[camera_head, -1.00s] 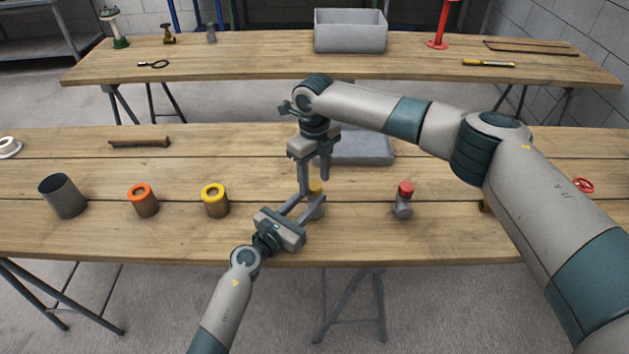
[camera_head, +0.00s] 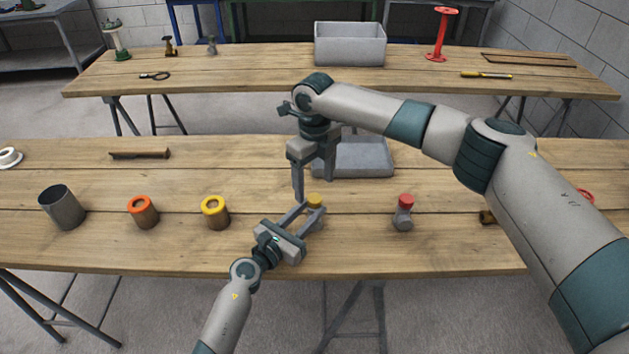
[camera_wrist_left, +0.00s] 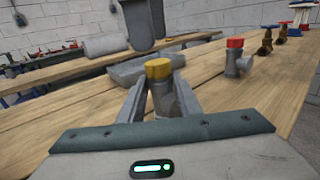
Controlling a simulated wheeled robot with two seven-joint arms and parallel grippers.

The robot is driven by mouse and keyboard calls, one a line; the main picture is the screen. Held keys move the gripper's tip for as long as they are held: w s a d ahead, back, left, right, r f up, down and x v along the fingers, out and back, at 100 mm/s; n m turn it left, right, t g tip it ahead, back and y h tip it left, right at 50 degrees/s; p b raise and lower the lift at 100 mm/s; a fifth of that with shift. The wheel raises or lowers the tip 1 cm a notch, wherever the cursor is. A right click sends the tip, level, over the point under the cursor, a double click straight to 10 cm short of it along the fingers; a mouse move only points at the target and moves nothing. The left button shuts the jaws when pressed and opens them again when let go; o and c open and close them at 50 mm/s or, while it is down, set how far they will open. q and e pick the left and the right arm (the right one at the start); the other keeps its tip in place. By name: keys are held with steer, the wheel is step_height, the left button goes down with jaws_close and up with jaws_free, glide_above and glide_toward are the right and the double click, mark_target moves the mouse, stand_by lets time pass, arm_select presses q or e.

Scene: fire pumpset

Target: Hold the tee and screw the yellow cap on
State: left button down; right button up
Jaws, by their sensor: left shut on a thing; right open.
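The grey tee (camera_wrist_left: 165,100) stands on the near table with the yellow cap (camera_wrist_left: 159,68) sitting on its top; the cap also shows in the head view (camera_head: 315,200). My left gripper (camera_head: 306,211) is shut on the tee, with a finger on either side of it in the left wrist view. My right gripper (camera_head: 314,190) is open and empty, pointing down above and slightly behind the cap, apart from it. Whether the cap is fully seated cannot be told.
A second tee with a red cap (camera_head: 405,207) stands to the right. A grey tray (camera_head: 352,158) lies behind my right gripper.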

step_height(320, 180, up, 12)
stand_by(0.6)
arm_select(q)
steer(key=c, duration=1.2)
jaws_free()
steer(key=b+v, duration=0.2)
steer(key=v, duration=1.4)
steer(key=shift+s+a, duration=0.1)
steer(key=shift+s, duration=0.05)
steer(key=shift+s+a, duration=0.3)
steer(key=shift+s, duration=0.15)
arm_select(e)
steer(key=shift+f, duration=1.15)
